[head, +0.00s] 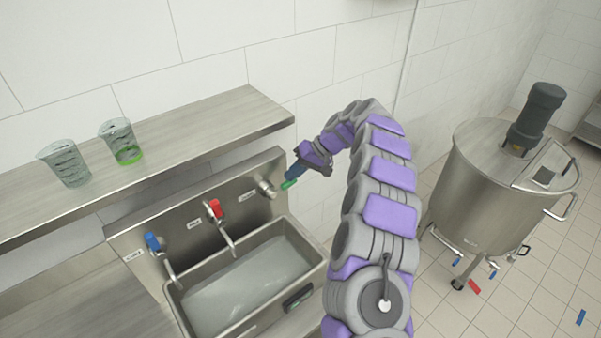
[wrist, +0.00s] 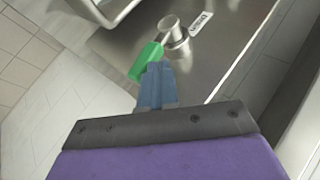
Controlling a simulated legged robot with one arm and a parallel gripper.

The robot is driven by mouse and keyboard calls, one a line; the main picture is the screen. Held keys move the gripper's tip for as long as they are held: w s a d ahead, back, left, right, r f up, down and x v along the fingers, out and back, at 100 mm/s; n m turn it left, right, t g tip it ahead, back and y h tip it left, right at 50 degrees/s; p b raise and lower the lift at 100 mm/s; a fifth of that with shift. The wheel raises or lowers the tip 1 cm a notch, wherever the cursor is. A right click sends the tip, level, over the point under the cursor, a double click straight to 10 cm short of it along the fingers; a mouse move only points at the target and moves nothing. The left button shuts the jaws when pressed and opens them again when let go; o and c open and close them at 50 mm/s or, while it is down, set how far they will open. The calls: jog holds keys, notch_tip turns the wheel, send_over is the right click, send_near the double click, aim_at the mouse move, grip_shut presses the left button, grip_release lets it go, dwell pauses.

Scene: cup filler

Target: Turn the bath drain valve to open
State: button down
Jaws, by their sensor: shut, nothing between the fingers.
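The drain valve is a round metal knob on the steel back panel, at the right end above the basin, with a green lever handle (wrist: 146,60). In the head view the green handle (head: 288,184) shows just under my fingertips. A label lies beside the knob in the wrist view. My gripper (wrist: 155,84) is shut, its blue fingers at the lower end of the green handle. They overlap or touch it; I cannot tell which. In the head view my gripper (head: 293,178) comes from the right. The steel basin (head: 316,262) holds clear liquid.
A red-handled tap (head: 214,208) and a blue-handled tap (head: 152,241) sit left of the drain valve. Two clear cups stand on the shelf (head: 220,118) above; one cup (head: 126,150) has green at its base. A large steel tank (head: 480,200) stands on the right.

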jog(key=shift+w+f, duration=0.1)
jog(key=shift+f, duration=0.3)
jog(key=shift+w+d+f+b, duration=0.15)
jog(key=shift+d+f+b, duration=0.2)
jog(key=shift+b, duration=0.25)
jog(key=shift+d+f+b, duration=0.3)
jog(key=shift+d, duration=0.2)
jog(key=shift+f, duration=0.2)
jog(key=w+p+v, duration=0.1)
jog(key=v, duration=1.1)
jog(key=shift+w+d+r, duration=0.15)
jog(key=shift+r, duration=0.2)
